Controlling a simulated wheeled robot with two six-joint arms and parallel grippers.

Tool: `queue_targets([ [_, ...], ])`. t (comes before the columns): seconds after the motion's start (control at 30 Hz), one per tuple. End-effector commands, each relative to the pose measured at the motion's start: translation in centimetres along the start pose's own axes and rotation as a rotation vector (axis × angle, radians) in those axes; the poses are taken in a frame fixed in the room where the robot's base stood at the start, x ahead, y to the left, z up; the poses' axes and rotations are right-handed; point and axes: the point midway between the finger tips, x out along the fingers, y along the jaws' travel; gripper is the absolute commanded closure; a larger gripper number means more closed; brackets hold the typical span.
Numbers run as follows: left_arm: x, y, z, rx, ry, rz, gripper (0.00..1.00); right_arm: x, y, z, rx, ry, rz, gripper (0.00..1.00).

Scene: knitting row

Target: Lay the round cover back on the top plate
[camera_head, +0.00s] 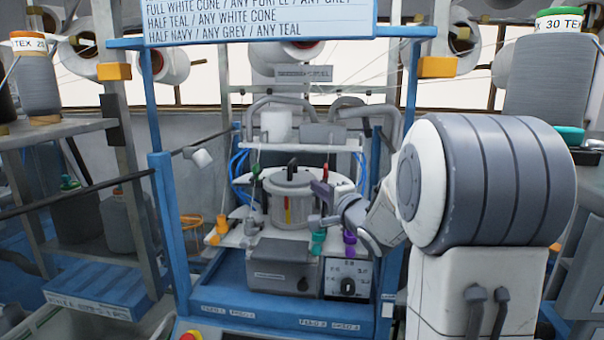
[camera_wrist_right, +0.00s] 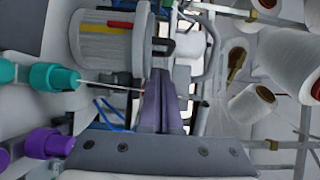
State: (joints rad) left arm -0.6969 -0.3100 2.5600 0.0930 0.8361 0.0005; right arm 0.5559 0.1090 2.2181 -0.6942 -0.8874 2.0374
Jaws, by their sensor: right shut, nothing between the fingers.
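The round cover (camera_head: 292,180), a pale grey disc with a black knob, lies about level on top of a grey cylinder (camera_head: 280,208) in the middle of the machine. I cannot tell whether it sits fully flat. In the wrist view the cover (camera_wrist_right: 141,40) shows edge-on, with its knob beside it. The top plate under it is hidden. My right gripper (camera_head: 322,190) is just right of the cover's rim. Its fingers (camera_wrist_right: 160,82) are shut and empty, their tips close to the rim; contact is unclear. My left gripper is out of view.
Teal (camera_head: 318,240) and purple (camera_head: 349,240) feeders stand at the right front of the machine's white shelf, yellow ones (camera_head: 222,226) at the left. A control box with a dial (camera_head: 348,278) is below. Blue frame posts (camera_head: 160,210) flank the machine. Yarn cones hang behind.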

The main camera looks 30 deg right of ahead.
Motion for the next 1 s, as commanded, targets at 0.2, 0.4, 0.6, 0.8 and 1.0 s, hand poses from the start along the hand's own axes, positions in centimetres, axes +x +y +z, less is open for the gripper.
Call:
queue_targets([
  [0.2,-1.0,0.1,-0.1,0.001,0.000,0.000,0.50,2.2,-0.2,0.0,0.021,-0.003,0.002,1.00],
  [0.4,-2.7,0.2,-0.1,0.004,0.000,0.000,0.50,6.0,-0.3,0.0,0.020,-0.002,0.003,1.00],
  [0.6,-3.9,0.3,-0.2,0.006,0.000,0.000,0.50,8.9,-0.2,-0.1,0.019,-0.001,0.001,1.00],
  [0.8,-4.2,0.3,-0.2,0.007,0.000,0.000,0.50,9.9,0.0,0.0,0.017,-0.001,0.001,1.00],
  [1.0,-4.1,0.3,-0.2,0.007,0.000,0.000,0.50,10.0,0.0,0.0,0.017,0.000,0.000,1.00],
])
